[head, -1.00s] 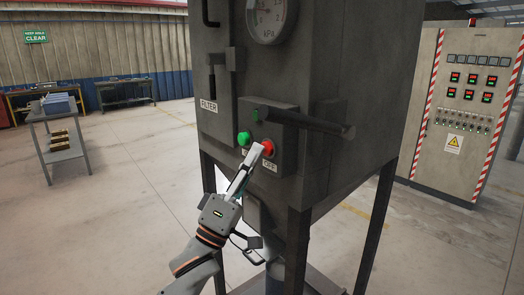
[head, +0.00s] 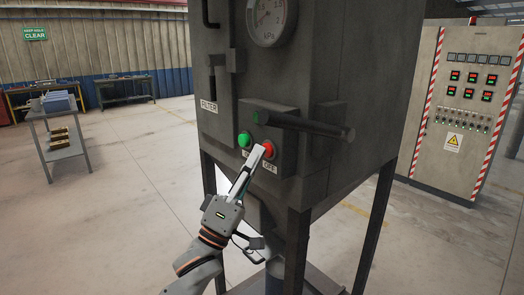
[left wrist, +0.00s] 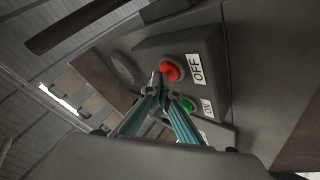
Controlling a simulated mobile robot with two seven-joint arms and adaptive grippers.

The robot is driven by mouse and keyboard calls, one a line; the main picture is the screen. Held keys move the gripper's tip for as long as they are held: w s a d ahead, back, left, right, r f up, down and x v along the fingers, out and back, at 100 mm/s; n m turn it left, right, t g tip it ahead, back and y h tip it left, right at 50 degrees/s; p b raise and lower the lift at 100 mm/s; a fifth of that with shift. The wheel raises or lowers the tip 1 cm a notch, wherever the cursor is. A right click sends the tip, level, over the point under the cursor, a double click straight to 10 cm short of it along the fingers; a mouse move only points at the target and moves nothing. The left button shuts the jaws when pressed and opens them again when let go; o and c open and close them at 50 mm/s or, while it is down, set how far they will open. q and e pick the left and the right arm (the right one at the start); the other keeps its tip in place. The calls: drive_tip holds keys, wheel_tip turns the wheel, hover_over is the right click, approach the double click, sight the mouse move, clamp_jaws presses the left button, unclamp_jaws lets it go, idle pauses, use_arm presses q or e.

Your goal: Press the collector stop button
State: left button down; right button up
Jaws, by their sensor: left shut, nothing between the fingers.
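The red button (head: 268,149) is on the dark control box (head: 285,162) of the grey filter cabinet, above an OFF label. In the left wrist view, the red button (left wrist: 170,70) is beside the OFF label (left wrist: 196,68). The green button (head: 244,139) is to its left and also shows in the left wrist view (left wrist: 187,104). My left gripper (head: 257,151) is shut and empty, its tips close to the red button's left side. In the left wrist view, the fingertips (left wrist: 161,88) are near the red button; contact cannot be told. My right gripper is not in view.
A dark horizontal bar (head: 312,126) juts out just above the buttons. A pressure gauge (head: 271,18) is higher on the cabinet. Cabinet legs (head: 297,245) stand below. A striped electrical cabinet (head: 462,115) is at right, and a cart (head: 62,150) is at left. Open floor lies between.

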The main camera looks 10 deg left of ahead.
use_arm(q)
drive_tip(key=shift+f, duration=0.1)
drive_tip(key=s+a+p, duration=0.2)
drive_tip(key=s+a, duration=0.1)
drive_tip(key=s, duration=0.1)
drive_tip(key=shift+s+a, duration=0.3)
drive_tip(key=shift+s, duration=0.1)
idle(0.5)
